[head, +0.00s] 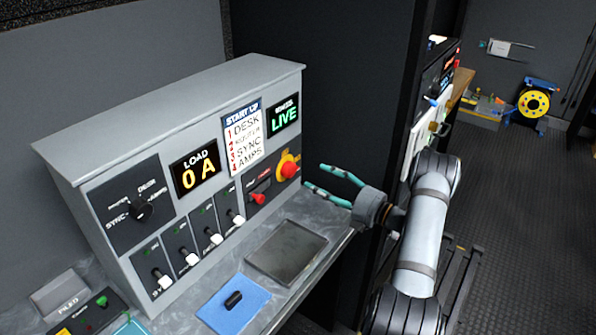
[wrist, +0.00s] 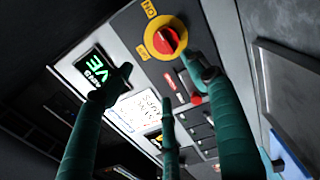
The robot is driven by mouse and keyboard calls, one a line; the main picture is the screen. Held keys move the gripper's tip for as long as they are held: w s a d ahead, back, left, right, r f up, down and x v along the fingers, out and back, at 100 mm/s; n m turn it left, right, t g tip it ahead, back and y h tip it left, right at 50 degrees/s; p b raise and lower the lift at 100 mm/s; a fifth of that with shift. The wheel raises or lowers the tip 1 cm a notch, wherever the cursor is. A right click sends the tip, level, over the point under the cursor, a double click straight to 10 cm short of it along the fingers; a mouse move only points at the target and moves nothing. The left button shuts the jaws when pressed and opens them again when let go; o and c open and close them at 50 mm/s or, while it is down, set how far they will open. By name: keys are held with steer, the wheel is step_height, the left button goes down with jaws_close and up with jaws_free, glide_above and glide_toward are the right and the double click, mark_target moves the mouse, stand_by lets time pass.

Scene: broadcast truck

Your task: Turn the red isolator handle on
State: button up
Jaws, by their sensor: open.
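The red isolator handle (head: 289,169) sits on a yellow round plate at the right end of the grey panel. In the wrist view the red handle (wrist: 165,40) is at the upper middle, with yellow label tags beside it, one reading ON. I cannot clearly tell which tag it points to. My gripper (head: 316,178) is open and empty, just right of the handle and apart from it in the head view. In the wrist view its teal fingers (wrist: 157,66) are spread, the right fingertip appearing close below the handle; contact cannot be told.
A small red lever (head: 259,198) is below and left of the handle. Several white-tipped switches, a black rotary knob (head: 140,211) and lit displays share the panel. A grey tray (head: 287,251) and a blue mat (head: 222,312) lie on the desk in front. A dark wall stands behind my gripper.

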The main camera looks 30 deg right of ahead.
mark_target(295, 172)
steer(key=w+a+n+p, duration=0.1)
steer(key=w+n, duration=0.1)
steer(key=n, duration=0.2)
steer(key=w+a+n+p, duration=0.1)
steer(key=w+n, duration=0.2)
steer(key=n, duration=0.2)
steer(key=w+a+f+n+h+p, duration=0.1)
steer(key=w+n, duration=0.2)
steer(key=n, duration=0.1)
steer(key=shift+w+f, duration=0.1)
steer(key=shift+w, duration=0.1)
steer(key=shift+w+a+f, duration=0.1)
steer(key=shift+w+a, duration=0.1)
steer(key=shift+w, duration=0.45)
steer(key=shift+c, duration=0.3)
steer(key=c, duration=1)
